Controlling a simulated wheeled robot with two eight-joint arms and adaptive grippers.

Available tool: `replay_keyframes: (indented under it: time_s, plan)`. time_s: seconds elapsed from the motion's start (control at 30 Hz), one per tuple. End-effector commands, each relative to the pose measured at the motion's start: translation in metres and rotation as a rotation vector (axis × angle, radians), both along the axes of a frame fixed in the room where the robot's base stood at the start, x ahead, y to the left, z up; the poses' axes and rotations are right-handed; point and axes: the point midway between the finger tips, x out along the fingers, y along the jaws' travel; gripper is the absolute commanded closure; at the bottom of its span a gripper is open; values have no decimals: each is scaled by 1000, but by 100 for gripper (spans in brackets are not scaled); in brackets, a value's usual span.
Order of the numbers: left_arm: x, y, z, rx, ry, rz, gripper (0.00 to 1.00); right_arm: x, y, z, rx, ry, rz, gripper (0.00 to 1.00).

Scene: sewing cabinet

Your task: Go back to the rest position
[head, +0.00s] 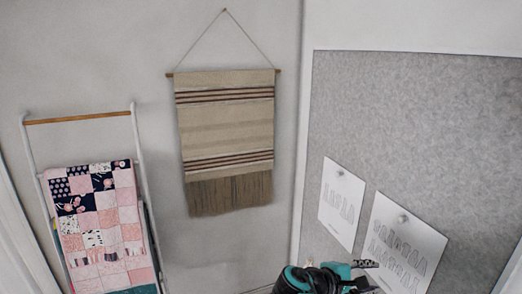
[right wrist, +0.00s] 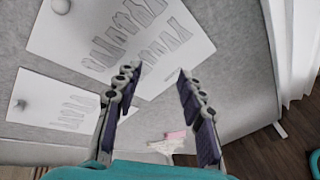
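My right gripper (right wrist: 158,80) is open in the right wrist view, with its two dark-padded fingers apart and nothing between them. In the head view only a small part of my right gripper (head: 364,265) shows at the bottom edge, next to the teal and black arm, below the pinned sheets. My left gripper is in neither view.
A grey felt board (head: 420,120) on the right wall carries two white sheets, a smaller one (head: 341,203) and a larger one (head: 403,245). A striped woven hanging (head: 226,125) is on the back wall. A ladder rack with a patchwork quilt (head: 100,215) stands left.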

Motion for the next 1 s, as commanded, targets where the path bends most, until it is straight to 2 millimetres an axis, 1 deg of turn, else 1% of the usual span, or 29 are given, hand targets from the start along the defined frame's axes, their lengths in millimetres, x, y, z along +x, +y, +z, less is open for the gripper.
replay_keyframes:
  time_s: [0.03, 0.07, 0.1, 0.17, 0.2, 0.27, 0.3, 0.4, 0.5, 0.6, 0.73, 1.0]
  plan:
    - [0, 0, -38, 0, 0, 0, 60, -19, -5, -54, 129, -36, -12, 60]
    - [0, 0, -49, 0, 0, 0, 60, -28, -4, -75, 212, -62, -19, 60]
    - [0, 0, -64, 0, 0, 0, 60, -39, 0, -103, 323, -98, -34, 60]
    - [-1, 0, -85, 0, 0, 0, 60, -57, 9, -142, 489, -159, -64, 60]
    - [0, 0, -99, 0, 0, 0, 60, -68, 17, -168, 602, -202, -89, 60]
    - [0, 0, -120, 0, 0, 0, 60, -84, 31, -202, 766, -271, -136, 60]
    - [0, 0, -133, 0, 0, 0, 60, -93, 42, -223, 872, -319, -171, 60]
    - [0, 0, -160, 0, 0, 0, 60, -111, 68, -262, 1107, -427, -262, 60]
    - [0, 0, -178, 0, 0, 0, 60, -122, 88, -285, 1282, -514, -342, 60]
    - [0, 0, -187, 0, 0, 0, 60, -126, 101, -296, 1391, -570, -396, 60]
    - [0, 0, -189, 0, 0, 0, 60, -128, 107, -298, 1447, -597, -426, 60]
    - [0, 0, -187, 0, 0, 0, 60, -128, 107, -296, 1448, -597, -425, 60]
